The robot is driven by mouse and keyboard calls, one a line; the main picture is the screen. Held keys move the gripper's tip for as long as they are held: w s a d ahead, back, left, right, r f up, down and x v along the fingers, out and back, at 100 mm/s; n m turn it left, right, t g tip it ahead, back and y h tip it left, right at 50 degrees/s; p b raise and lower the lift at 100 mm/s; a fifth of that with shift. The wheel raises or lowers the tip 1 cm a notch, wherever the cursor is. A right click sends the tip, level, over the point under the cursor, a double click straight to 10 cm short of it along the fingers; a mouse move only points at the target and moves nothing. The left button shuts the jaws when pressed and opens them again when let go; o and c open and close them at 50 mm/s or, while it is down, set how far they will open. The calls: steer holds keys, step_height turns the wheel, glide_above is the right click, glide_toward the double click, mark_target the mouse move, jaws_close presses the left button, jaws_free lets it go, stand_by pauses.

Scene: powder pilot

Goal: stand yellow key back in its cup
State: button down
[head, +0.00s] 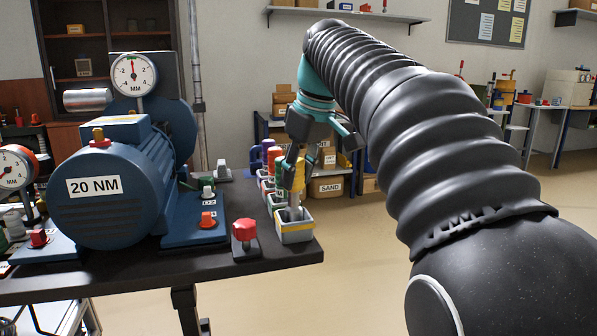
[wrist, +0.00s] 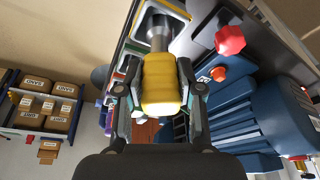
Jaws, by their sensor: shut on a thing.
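The yellow key (head: 298,178) is upright, with a yellow handle and a grey metal shank. My gripper (head: 292,172) is shut on its handle. The wrist view shows the handle (wrist: 160,82) between both fingers of my gripper (wrist: 160,90). The yellow-striped cup (head: 296,236) stands at the near end of a row of cups on the bench. The shank's lower end is at the cup's mouth and looks inside it; I cannot tell how deep. In the wrist view the cup's pale rim (wrist: 183,9) surrounds the shank's far end.
More cups with purple and other keys (head: 270,158) stand in a row behind. A red knob (head: 245,232) is left of the cup, beside the blue 20 NM machine (head: 100,190). The dark bench (head: 270,262) ends just right of the cup; floor lies beyond.

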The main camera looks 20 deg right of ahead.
steer(key=shift+f+b, duration=0.7)
steer(key=shift+f, duration=0.45)
steer(key=c, duration=0.7)
jaws_free()
steer(key=shift+o, duration=0.2)
steer(key=v, duration=1.2)
